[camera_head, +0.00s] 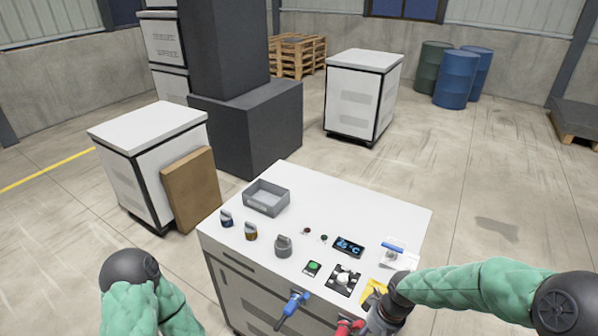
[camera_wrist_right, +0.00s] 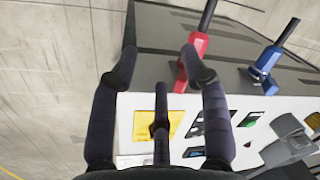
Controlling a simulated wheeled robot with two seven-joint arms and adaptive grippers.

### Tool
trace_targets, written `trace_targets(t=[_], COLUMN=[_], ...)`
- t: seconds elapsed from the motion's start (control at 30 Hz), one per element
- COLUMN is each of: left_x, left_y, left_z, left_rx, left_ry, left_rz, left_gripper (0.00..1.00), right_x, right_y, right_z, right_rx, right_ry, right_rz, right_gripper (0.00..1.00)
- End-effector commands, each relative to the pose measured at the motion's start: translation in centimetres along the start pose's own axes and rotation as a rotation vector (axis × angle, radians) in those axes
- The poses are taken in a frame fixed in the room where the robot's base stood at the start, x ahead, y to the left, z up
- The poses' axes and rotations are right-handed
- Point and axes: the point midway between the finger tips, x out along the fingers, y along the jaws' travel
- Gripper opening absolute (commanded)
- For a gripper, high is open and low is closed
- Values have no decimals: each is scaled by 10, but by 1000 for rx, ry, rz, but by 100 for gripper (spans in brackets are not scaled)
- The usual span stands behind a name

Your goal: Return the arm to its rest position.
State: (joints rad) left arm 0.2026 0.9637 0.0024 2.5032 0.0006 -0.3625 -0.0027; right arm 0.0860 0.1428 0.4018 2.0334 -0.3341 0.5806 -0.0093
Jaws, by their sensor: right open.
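My right arm, in a green sleeve, enters the head view from the right. Its dark gripper (camera_head: 376,318) is low over the front right corner of the white-topped cabinet (camera_head: 330,200). In the right wrist view the fingers of my right gripper (camera_wrist_right: 160,68) are spread apart with nothing between them. A red-handled lever (camera_wrist_right: 197,48) on the cabinet's front lies close behind one finger; I cannot tell whether they touch. It also shows in the head view (camera_head: 349,328), partly cut off. My left arm shows at lower left, but its gripper is out of view.
A blue-handled lever (camera_head: 292,308) sticks out from the cabinet's front. On top are a grey tray (camera_head: 267,196), several knobs, a display (camera_head: 348,246), a green button (camera_head: 313,267), a blue-handled valve (camera_head: 392,246) and a yellow plate (camera_wrist_right: 148,125).

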Motion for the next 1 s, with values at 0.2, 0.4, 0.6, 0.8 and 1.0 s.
trace_targets(t=[0.2, 0.4, 0.6, 0.8, 1.0], left_x=[15, 26, 38, 47, 50], left_y=[-5, -9, -14, -17, -18], left_z=[0, -1, -1, -2, -2], left_rx=[0, 0, 0, 0, 0], left_ry=[0, 0, 0, 0, 0], left_rz=[0, 0, 0, 0, 0], left_gripper=[40, 40, 40, 40, 40], right_x=[80, 145, 206, 246, 260], right_y=[-24, -44, -60, -69, -72], right_z=[12, 30, 59, 87, 99], right_rx=[72, 165, 276, 368, 406], right_ry=[6, 20, 28, 35, 41], right_rz=[-94, -156, -187, -185, -176], right_gripper=[46, 46, 46, 46, 46])
